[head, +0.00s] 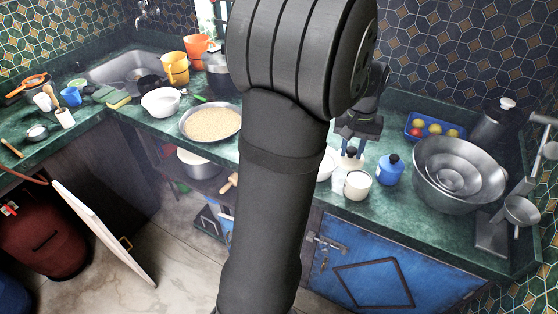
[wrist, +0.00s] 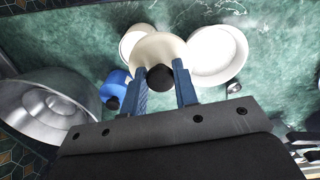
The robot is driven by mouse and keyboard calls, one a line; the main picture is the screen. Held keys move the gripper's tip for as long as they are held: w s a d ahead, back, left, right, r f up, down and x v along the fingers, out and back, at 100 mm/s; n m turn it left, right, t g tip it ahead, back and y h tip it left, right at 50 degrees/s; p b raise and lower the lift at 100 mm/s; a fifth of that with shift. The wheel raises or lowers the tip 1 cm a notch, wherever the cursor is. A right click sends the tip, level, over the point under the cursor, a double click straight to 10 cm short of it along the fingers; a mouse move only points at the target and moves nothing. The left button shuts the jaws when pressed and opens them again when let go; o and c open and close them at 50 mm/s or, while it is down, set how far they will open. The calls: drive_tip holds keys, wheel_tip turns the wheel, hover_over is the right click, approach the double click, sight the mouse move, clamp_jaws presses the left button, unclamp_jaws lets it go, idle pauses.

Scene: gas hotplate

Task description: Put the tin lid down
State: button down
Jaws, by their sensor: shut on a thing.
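My gripper (wrist: 162,82) is shut on the black knob (wrist: 160,77) of a cream tin lid (wrist: 157,49). In the head view my gripper (head: 351,147) holds the lid (head: 350,162) above the green counter, behind the cream tin (head: 357,187). In the wrist view the lid hides part of the round tin (wrist: 129,39). I cannot tell whether the lid touches anything below it. A blue tin (head: 390,171) with a dark knob stands to the right of the cream tin; it also shows in the wrist view (wrist: 116,83).
A white bowl (wrist: 218,53) sits close beside the lid, largely hidden in the head view. Big metal bowls (head: 457,174) and a blue tray (head: 434,128) of fruit stand to the right. The counter (head: 408,205) has bare room in front of the tins.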

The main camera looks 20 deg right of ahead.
drive_tip(key=w+a+f+n, duration=0.1)
drive_tip(key=w+a+f, duration=0.2)
drive_tip(key=w+a, duration=0.2)
drive_tip(key=w+a+f+n, duration=0.1)
drive_tip(key=w+a+f, duration=0.2)
drive_tip(key=w+a, duration=0.2)
drive_tip(key=w+a+f+n, duration=0.1)
drive_tip(key=w+a+f, duration=0.2)
drive_tip(key=w+a, duration=0.2)
drive_tip(key=shift+w+a+n, duration=0.15)
drive_tip(key=shift+w+n, duration=0.25)
drive_tip(key=shift+w, duration=1.05)
drive_tip(key=shift+f, duration=2)
drive_tip(key=shift+f, duration=0.1)
drive_tip(key=c, duration=1.1)
unclamp_jaws()
wheel_tip(320, 180, up, 12)
drive_tip(key=shift+r, duration=0.1)
drive_tip(key=shift+f, duration=4.3)
